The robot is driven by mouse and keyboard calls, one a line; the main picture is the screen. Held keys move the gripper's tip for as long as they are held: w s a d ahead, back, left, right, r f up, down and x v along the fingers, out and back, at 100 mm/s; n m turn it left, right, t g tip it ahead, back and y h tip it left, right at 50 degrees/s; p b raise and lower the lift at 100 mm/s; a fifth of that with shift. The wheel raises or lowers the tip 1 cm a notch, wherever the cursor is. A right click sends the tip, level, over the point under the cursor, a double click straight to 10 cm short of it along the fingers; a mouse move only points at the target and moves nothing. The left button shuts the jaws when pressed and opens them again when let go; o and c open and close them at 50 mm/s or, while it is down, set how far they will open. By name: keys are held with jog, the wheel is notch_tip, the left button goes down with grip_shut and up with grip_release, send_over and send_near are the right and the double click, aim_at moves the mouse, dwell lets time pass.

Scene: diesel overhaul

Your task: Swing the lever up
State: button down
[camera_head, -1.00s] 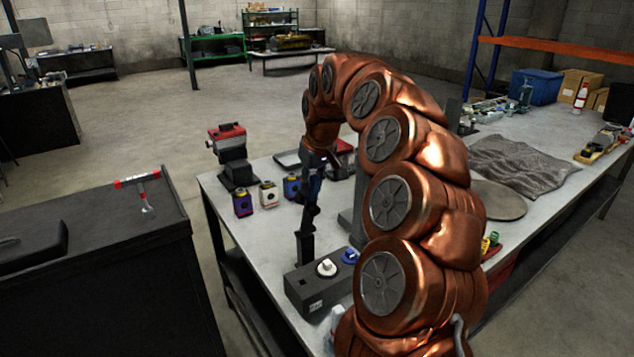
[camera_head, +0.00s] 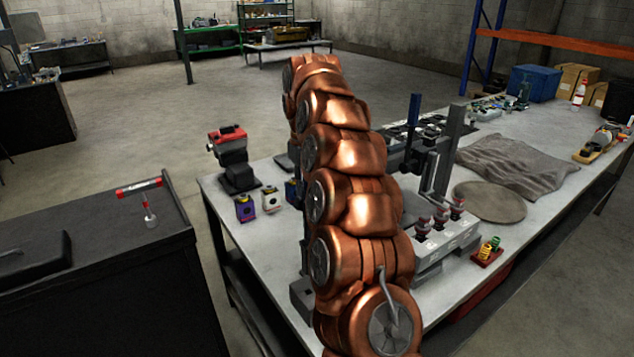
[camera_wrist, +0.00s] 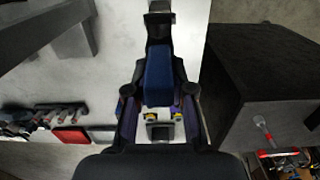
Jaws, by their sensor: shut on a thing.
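In the wrist view my gripper (camera_wrist: 158,92) is closed around a blue grip on a dark bar, which I take to be the lever (camera_wrist: 158,68). The bar runs toward the top of the wrist view, where a grey end piece shows. My dark fingers lie on either side of the blue grip. Only a dark edge of the lever's box (camera_head: 302,294) shows at the left of my arm. The lever's present angle cannot be told from the head view.
A purple block (camera_head: 245,208) and a white block (camera_head: 271,199) stand left of my arm, before a red-topped device (camera_head: 232,158). Right are a unit with red knobs (camera_head: 440,236), upright posts (camera_head: 443,155), a round mat (camera_head: 489,201) and grey cloth (camera_head: 516,163). A black cabinet (camera_head: 90,265) stands left.

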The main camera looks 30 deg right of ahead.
jog(key=shift+w+a+f+g, duration=0.1)
jog(key=shift+w+f+g, duration=0.15)
jog(key=shift+w+g, duration=0.05)
dwell(0.5)
jog(key=c, duration=1.3)
grip_release()
jog(key=o, duration=0.3)
jog(key=shift+r, duration=0.1)
jog(key=shift+s, duration=0.3)
